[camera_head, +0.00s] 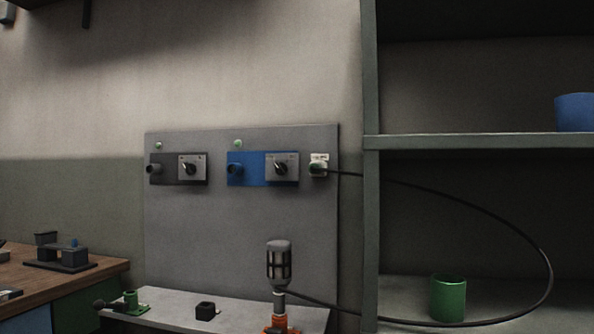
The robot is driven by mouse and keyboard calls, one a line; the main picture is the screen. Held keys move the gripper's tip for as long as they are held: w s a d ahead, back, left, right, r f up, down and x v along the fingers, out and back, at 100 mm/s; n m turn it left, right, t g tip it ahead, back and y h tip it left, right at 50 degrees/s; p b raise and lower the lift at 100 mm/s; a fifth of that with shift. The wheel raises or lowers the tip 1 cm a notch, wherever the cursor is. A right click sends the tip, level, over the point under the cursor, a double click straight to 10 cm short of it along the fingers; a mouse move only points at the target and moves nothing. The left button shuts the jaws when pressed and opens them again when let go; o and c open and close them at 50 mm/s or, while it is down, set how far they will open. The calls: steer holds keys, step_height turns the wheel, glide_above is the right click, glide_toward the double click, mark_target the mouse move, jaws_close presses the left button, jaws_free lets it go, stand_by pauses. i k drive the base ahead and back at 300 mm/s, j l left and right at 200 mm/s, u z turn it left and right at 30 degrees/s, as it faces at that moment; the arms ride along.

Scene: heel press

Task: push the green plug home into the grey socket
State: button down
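A small pale grey socket (319,157) is mounted near the right edge of the grey wall panel. A small plug (318,169), dull green as far as I can tell, sits at the socket's front with a black cable leaving it to the right. It is too small to tell how deep the plug sits or whether a gap shows. The cable (480,206) loops out past the shelf and back to a caged lamp-like device (278,262) on the ledge. My gripper is not in view.
Left of the socket are a blue switch box (248,169) and a dark one (165,171). The ledge (178,303) below holds a green fixture (131,300) and a black block (205,311). A shelf unit (371,215) stands right, with a green cup (448,298) and blue bowl (575,112).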

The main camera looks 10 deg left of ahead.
mark_target(318, 165)
steer(key=i+j, duration=0.15)
steer(key=j, duration=0.3)
steer(key=i+j, duration=0.15)
steer(key=j, duration=0.25)
steer(key=i+j+z, duration=0.1)
steer(key=j, duration=0.35)
steer(key=i+j, duration=0.2)
steer(key=j, duration=0.2)
steer(key=i+j+z, duration=0.1)
steer(key=j, duration=0.35)
steer(key=i+j, duration=0.15)
steer(key=j, duration=0.3)
